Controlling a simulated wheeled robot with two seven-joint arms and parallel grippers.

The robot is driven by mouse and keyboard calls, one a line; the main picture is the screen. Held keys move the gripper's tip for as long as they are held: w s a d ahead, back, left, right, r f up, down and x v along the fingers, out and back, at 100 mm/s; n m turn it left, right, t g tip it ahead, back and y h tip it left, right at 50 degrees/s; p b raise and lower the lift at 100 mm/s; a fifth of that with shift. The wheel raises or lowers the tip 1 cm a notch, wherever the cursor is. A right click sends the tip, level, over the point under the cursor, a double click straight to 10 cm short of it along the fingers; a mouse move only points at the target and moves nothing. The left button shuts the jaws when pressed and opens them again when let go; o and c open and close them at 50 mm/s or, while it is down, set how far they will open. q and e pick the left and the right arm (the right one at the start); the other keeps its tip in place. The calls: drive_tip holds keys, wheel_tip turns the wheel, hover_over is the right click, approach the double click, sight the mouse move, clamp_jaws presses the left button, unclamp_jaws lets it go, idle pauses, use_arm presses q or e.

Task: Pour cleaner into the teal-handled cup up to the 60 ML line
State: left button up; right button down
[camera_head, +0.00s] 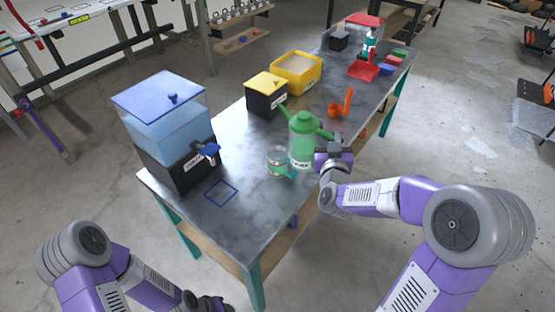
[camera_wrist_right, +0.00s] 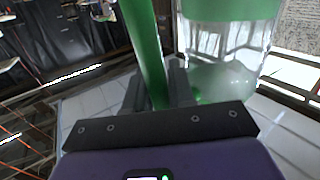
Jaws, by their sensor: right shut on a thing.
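A clear measuring cup (camera_head: 277,160) with a teal handle (camera_head: 291,172) stands on the table near its front edge. Marks on it are too small to read, and its liquid level cannot be told. A jug with a green top and spout (camera_head: 302,127) is upright just behind and right of the cup. My right gripper (camera_head: 328,153) is shut on the jug's green handle, which the right wrist view (camera_wrist_right: 148,50) shows between the fingers. Whether the jug touches the table is unclear. My left gripper (camera_head: 207,303) is low at the bottom edge, its fingers not clear.
A dispenser with a blue lid and tap (camera_head: 175,115) stands on the table's left end, beside a blue square outline (camera_head: 221,193). A black box with yellow lid (camera_head: 266,94), a yellow bin (camera_head: 297,72) and an orange scoop (camera_head: 341,106) lie farther back.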

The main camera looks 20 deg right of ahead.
use_arm(q)
wheel_tip(320, 180, down, 3)
drive_tip(key=shift+r+b, duration=0.1)
drive_tip(key=shift+b, duration=0.95)
use_arm(e)
drive_tip(key=shift+w+a+f+m+t, duration=0.2)
drive_tip(key=shift+f+m+t, duration=0.1)
drive_tip(key=shift+m, duration=0.1)
drive_tip(key=shift+r, duration=0.15)
drive_tip(key=shift+d+r+p, duration=0.1)
drive_tip(key=shift+r+p, duration=0.8)
drive_tip(key=shift+r, duration=0.5)
use_arm(q)
drive_tip(key=shift+r, duration=0.85)
use_arm(e)
drive_tip(key=shift+f, duration=0.1)
